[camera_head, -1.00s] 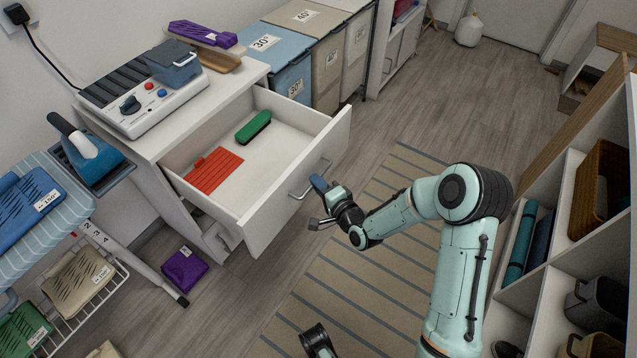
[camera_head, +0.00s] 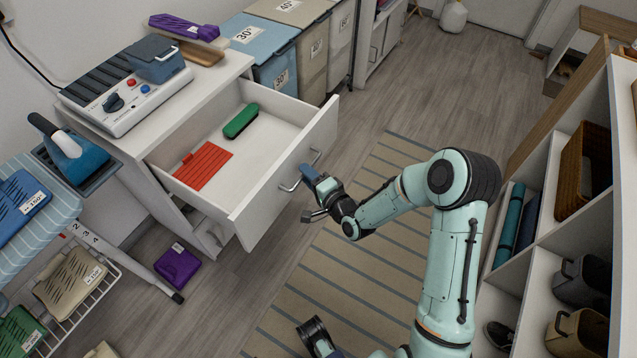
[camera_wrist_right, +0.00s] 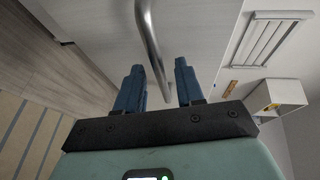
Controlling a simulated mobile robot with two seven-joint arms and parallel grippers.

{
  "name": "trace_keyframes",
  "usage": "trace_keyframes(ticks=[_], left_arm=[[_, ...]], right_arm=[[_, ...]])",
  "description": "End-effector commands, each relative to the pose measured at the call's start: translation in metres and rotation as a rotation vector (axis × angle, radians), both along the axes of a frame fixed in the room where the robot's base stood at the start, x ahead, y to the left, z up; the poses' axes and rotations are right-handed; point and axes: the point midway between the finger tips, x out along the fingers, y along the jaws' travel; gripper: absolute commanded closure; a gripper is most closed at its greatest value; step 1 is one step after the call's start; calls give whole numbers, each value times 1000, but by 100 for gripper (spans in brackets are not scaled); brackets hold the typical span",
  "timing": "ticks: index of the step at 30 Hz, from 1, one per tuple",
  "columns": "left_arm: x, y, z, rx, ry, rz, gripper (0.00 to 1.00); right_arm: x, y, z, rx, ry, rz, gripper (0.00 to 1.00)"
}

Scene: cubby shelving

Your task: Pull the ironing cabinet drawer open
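The white cabinet drawer (camera_head: 285,185) stands well out from its cabinet (camera_head: 165,160). A green brush (camera_head: 241,121) and a red slatted piece (camera_head: 203,166) lie inside it. The metal bar handle (camera_head: 292,186) is on the drawer front. My right gripper (camera_head: 312,194) is at this handle. In the right wrist view the handle (camera_wrist_right: 152,45) runs between the two blue fingers of my right gripper (camera_wrist_right: 160,85). These fingers are apart, with gaps beside the bar. A dark part at the bottom edge seems to be my left gripper (camera_head: 316,338); its fingers cannot be made out.
An ironing board (camera_head: 38,225) and wire rack stand at the left. A purple box (camera_head: 177,266) lies on the floor by the cabinet. Cubby shelving (camera_head: 540,235) stands at the right. The striped rug (camera_head: 300,290) between is open floor.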

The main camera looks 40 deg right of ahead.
Motion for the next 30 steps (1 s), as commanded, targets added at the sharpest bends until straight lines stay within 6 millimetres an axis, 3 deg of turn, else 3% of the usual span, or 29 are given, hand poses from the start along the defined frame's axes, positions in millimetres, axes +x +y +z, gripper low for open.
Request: trace_keyframes(ticks=[5, 15, 21, 30], left_arm=[[-8, -4, 8, -10, 19, -8, 57], [-25, -12, 22, -32, 68, -29, 57], [-46, -20, 46, -56, 125, -50, 57], [-52, -22, 48, -62, 143, -56, 57]], right_arm=[[-28, -1, 7, 0, 3, -2, 63], [-106, 0, 21, 0, 3, -3, 63], [-122, 0, 26, 2, 1, -2, 63], [-128, 1, 24, 0, 0, -1, 63]])
